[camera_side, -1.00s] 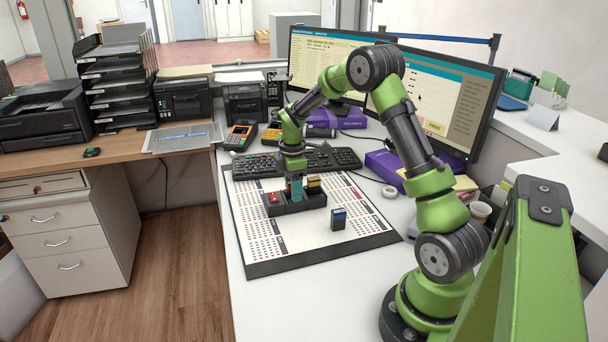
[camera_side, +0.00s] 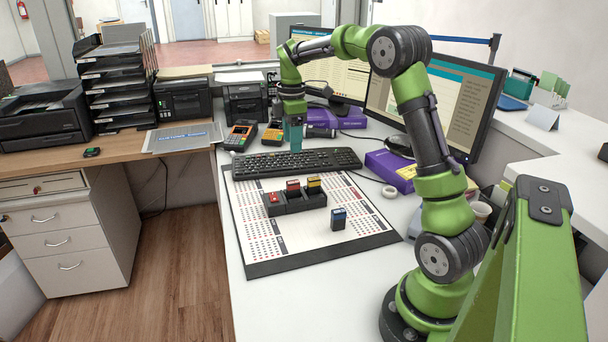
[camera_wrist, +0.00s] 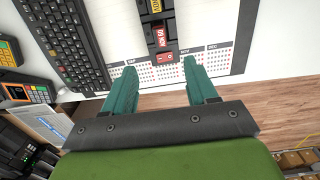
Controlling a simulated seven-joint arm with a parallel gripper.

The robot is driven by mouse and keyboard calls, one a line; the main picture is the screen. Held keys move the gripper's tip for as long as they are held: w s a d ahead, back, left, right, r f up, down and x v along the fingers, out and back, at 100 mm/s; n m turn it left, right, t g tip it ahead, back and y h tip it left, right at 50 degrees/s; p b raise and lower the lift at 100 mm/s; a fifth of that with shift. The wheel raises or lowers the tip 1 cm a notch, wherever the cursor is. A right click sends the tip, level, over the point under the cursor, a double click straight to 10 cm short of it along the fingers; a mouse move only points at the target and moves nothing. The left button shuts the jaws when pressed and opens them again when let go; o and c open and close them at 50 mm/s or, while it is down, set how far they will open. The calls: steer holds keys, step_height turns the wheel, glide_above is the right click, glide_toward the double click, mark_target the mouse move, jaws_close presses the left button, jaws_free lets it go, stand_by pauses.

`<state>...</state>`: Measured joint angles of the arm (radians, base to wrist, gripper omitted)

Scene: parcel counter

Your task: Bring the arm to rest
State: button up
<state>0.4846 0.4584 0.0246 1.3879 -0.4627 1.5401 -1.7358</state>
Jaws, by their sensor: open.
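My gripper (camera_side: 296,136) is raised in the side view, above the keyboard and behind the block holder. In the wrist view its two teal fingers (camera_wrist: 163,88) are apart with nothing between them. The black holder (camera_side: 293,207) stands on the calendar mat (camera_side: 290,255) with two red blocks and a yellow block in it. The red block (camera_side: 273,198) at its left end sits lower than the middle red block (camera_side: 293,187) and the yellow block (camera_side: 314,185). A blue-topped dark block (camera_side: 338,219) stands apart on the mat, right of the holder.
The black keyboard (camera_side: 297,162) lies behind the mat. Card terminals (camera_side: 240,136), purple boxes (camera_side: 392,170) and two monitors (camera_side: 432,103) stand around it. A white tape roll (camera_side: 390,192) lies to the right. The front of the mat is clear.

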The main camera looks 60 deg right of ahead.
steer(key=shift+r, duration=0.95)
steer(key=s+a+r+m+t+y, duration=0.1)
steer(key=s+a+m+t, duration=0.2)
steer(key=s+a+m, duration=0.3)
steer(key=s+a+r+m+t+y, duration=0.1)
steer(key=s+a+r+m+t, duration=0.1)
steer(key=s+a+m+t, duration=0.2)
steer(key=s+a+m, duration=0.3)
steer(key=s+a, duration=0.5)
steer(key=a, duration=0.6)
steer(key=shift+a, duration=0.2)
steer(key=shift+s+r, duration=0.1)
steer(key=shift+c, duration=0.3)
